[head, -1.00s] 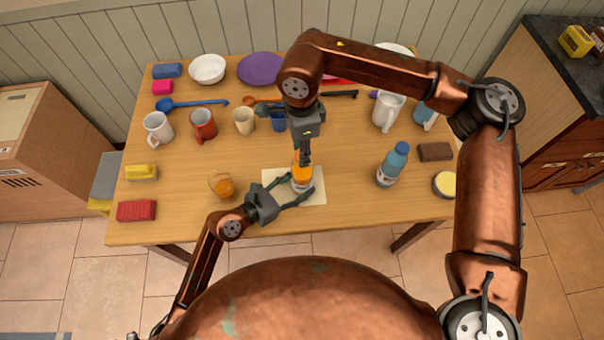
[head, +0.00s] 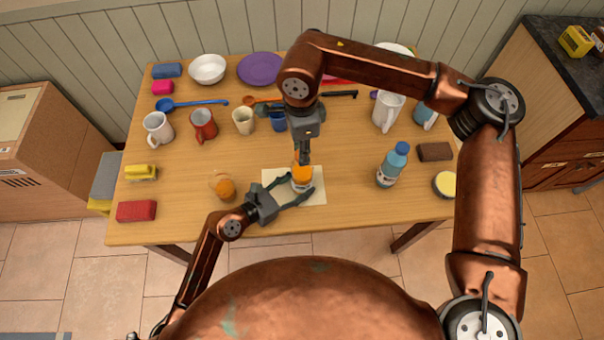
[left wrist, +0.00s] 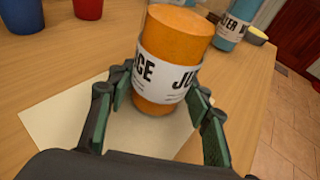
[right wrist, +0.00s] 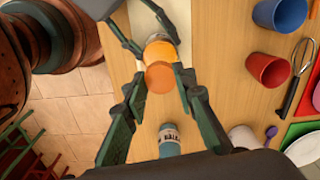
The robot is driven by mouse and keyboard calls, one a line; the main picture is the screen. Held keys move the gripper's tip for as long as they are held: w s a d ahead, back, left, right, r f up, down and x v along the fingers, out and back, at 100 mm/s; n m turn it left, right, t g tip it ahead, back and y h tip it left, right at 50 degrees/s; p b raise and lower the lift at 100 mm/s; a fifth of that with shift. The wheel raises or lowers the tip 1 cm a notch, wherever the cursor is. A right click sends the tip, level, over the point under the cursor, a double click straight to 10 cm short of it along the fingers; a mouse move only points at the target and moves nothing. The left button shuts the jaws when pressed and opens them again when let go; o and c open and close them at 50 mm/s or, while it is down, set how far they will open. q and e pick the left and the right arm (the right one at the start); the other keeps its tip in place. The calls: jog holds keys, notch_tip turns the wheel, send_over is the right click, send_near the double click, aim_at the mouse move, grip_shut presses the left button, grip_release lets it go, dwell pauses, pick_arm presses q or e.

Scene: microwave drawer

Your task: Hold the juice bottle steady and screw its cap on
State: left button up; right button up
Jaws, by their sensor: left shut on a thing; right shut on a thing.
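The orange juice bottle (head: 302,184) with its white label stands upright on a cream mat (head: 278,178) near the table's front. It also shows in the left wrist view (left wrist: 170,65). My left gripper (left wrist: 162,88) is shut around its lower body from the front left. My right gripper (head: 304,160) points straight down over the bottle from above. In the right wrist view an orange round cap (right wrist: 160,76) sits between its fingertips, in line with the bottle's top, and the gripper is shut on it. Whether cap and neck are fully seated cannot be told.
A blue water bottle (head: 392,166) stands to the right. A row of cups, with a red mug (head: 203,124), lies behind. The table's front edge is close to the mat.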

jog(key=m, duration=0.4)
jog(key=shift+m, duration=0.3)
grip_shut()
jog(key=m, duration=0.9)
jog(key=shift+s, duration=0.1)
jog(key=m, duration=0.4)
jog(key=shift+m, duration=0.4)
jog(key=o, duration=1)
grip_release()
jog(key=shift+o, duration=0.2)
